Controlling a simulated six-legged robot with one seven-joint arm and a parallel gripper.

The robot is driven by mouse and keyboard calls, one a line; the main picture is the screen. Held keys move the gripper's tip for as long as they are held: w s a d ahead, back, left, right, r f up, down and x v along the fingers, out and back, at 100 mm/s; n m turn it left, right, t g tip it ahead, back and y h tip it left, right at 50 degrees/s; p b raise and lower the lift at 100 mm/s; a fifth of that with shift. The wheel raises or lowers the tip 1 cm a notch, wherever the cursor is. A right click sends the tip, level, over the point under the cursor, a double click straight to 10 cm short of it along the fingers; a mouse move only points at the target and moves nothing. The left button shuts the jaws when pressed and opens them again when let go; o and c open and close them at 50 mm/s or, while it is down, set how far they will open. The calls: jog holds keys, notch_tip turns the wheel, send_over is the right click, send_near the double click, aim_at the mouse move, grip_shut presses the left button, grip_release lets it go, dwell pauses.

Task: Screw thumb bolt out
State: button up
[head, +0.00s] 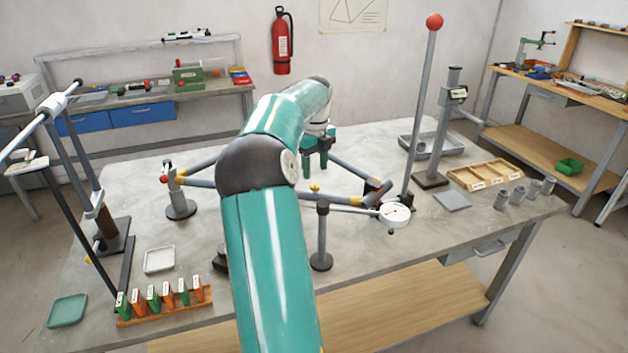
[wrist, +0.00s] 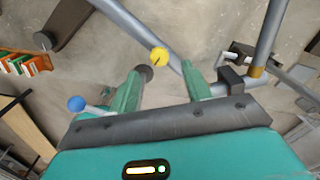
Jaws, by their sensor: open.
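In the wrist view, my gripper (wrist: 161,68) is open, its two green fingers apart with nothing clamped between them. A yellow thumb bolt head (wrist: 159,56) shows just beyond the gap between the fingertips, apart from both. In the head view, a yellow knob (head: 315,187) sits on top of a dark post by the grey frame tube (head: 335,200). My gripper (head: 315,171) is above the frame behind my arm, fingers pointing down. A red knob (head: 164,180) is on the left post. A blue knob (wrist: 76,103) shows left of the fingers in the wrist view.
A dial gauge (head: 394,213) stands right of the frame, near a tall rod with a red ball (head: 434,21). A height stand (head: 440,130) and wooden tray (head: 485,174) are farther right. A rack of coloured blocks (head: 160,300) lies front left.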

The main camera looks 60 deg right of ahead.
aim_at(315, 186)
notch_tip(315, 186, down, 5)
jog(key=shift+r, duration=0.1)
jog(key=c, duration=1)
jog(key=shift+n, duration=0.3)
